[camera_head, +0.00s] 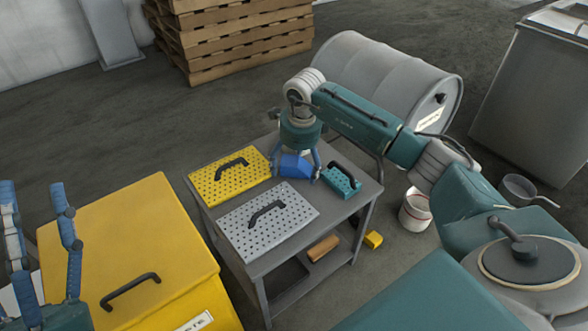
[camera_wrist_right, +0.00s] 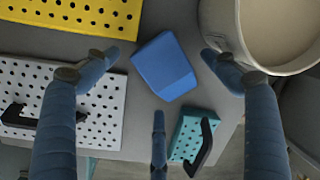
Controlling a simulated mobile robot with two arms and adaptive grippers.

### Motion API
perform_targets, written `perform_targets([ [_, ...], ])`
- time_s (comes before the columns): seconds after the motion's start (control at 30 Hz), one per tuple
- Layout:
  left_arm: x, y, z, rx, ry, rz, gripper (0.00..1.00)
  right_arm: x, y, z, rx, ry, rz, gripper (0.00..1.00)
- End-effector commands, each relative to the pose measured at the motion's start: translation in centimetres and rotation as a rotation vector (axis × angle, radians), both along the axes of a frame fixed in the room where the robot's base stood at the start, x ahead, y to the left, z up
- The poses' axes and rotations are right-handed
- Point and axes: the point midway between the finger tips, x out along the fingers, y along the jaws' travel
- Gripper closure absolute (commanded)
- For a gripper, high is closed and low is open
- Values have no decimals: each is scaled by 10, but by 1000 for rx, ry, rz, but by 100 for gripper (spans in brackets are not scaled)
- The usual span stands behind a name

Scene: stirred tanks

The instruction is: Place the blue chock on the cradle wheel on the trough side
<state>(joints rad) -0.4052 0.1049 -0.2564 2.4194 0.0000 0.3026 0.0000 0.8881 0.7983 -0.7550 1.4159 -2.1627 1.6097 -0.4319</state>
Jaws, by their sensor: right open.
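The blue chock (camera_head: 291,166) lies on the grey cart top (camera_head: 328,206), between the yellow perforated plate and the teal perforated block. My right gripper (camera_head: 295,168) is directly above it with fingers spread around it. In the right wrist view the chock (camera_wrist_right: 163,68) sits between the open fingers (camera_wrist_right: 160,75), with visible gaps on both sides. My left gripper (camera_head: 36,190) is open and empty at the left edge. A grey drum (camera_head: 372,75) lies on its side behind the cart. Its cradle is mostly hidden, and I cannot make out the wheels clearly.
A yellow perforated plate (camera_head: 229,180), a grey perforated plate (camera_head: 268,222) and a teal handled block (camera_head: 341,182) crowd the cart top. A yellow block (camera_head: 373,239) and a white bucket (camera_head: 415,211) are on the floor. A yellow bin (camera_head: 130,245) stands left, a grey container (camera_head: 530,95) right.

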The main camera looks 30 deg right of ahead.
Motion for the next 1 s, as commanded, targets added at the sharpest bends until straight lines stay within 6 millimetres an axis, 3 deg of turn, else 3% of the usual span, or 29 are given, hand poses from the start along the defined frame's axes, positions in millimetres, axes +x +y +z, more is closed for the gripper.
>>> perform_targets([
  [0.37, -8, 1, 8, -15, -48, -3, 33, 1, 0, -5, 0, -1, 0, 15],
  [0.63, -8, 1, 8, -14, -47, -2, 33, 1, -1, -6, -1, 1, 0, 69],
  [0.7, -8, 1, 8, -14, -47, -2, 33, 0, -1, -6, -1, 1, 0, 75],
  [1.0, -8, 1, 8, -13, -46, -3, 33, 0, -1, -7, -1, 4, 0, 80],
])
